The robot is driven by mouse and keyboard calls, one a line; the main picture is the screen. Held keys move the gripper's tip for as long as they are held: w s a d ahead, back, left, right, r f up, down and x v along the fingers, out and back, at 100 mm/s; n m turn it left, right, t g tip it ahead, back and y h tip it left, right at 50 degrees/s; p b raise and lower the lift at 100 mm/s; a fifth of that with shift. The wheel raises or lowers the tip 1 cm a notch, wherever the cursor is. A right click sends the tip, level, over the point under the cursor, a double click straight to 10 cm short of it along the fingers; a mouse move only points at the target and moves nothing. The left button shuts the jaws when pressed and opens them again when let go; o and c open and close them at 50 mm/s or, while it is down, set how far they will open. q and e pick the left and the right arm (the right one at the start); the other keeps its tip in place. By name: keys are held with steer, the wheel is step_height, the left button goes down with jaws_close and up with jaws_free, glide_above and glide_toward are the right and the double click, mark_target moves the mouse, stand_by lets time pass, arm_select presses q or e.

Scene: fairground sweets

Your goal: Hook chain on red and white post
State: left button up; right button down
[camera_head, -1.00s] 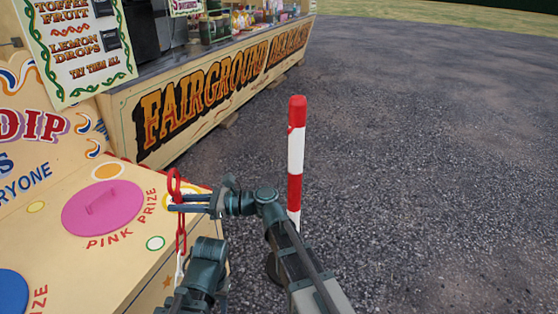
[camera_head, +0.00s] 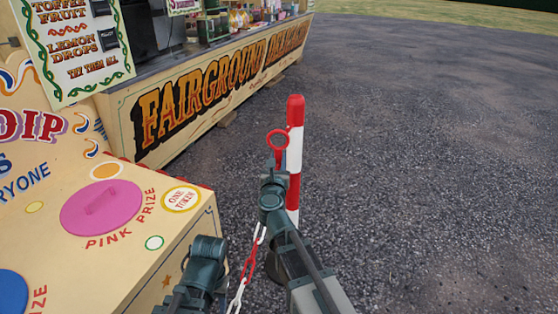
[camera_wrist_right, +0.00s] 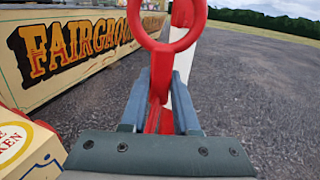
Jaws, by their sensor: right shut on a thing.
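The red and white post (camera_head: 295,150) stands upright on the ground, with a red top. My right gripper (camera_head: 277,162) is shut on the red end ring of the chain (camera_head: 268,141), just left of the post. The ring is upright and level with the upper part of the post, below its top. Red and white links (camera_head: 251,262) hang down below my right arm. In the right wrist view the ring (camera_wrist_right: 165,43) rises above the fingers (camera_wrist_right: 160,95), and the post (camera_wrist_right: 184,75) shows behind it. Whether ring and post touch cannot be told. My left gripper is not seen.
A cream game counter (camera_head: 130,255) with a pink lid (camera_head: 102,207) stands at the left. The fairground stall (camera_head: 215,105) is behind it. Open asphalt (camera_head: 430,170) lies to the right of the post.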

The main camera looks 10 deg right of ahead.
mark_target(290, 145)
steer(key=shift+d, duration=0.15)
steer(key=shift+w+d+f+b, duration=0.35)
steer(key=shift+w+d, duration=0.55)
steer(key=shift+w, duration=0.45)
steer(key=shift+w+d+f+b, duration=0.35)
steer(key=shift+w+d, duration=0.55)
steer(key=shift+w, duration=0.4)
steer(key=shift+w+d+f+b, duration=0.35)
steer(key=shift+w+d, duration=0.55)
steer(key=shift+w, duration=0.45)
steer(key=shift+f+b, duration=0.3)
steer(key=shift+w, duration=0.1)
steer(key=c, duration=0.6)
jaws_free()
